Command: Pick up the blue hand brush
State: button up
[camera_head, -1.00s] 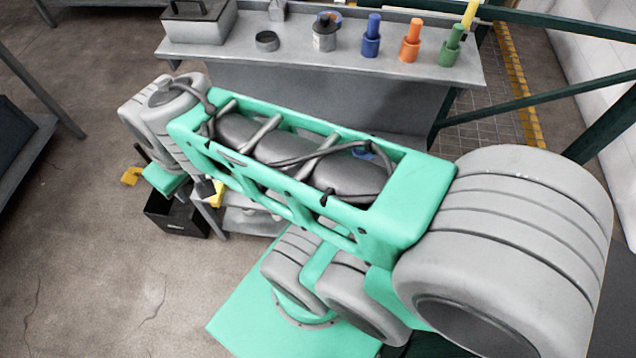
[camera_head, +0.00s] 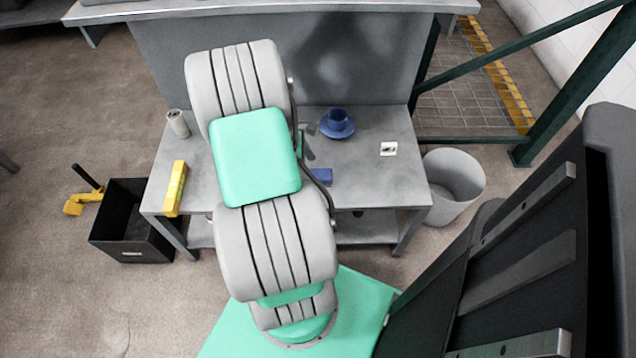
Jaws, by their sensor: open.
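A small blue block-like piece (camera_head: 321,176) lies on the grey table beside my arm. It is partly hidden by the arm and a cable, so I cannot tell for sure whether it is the blue hand brush. My green and grey arm stands over the middle of the table and covers part of its top.
A black bin (camera_head: 125,220) stands left and a grey bin (camera_head: 453,185) right.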

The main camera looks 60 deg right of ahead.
aim_at(318, 174)
jog(key=b+x, duration=0.2)
jog(key=x, duration=0.3)
jog(key=shift+s+d+f, duration=0.2)
jog(key=shift+s+f, duration=0.1)
jog(key=shift+r, duration=0.1)
grip_shut()
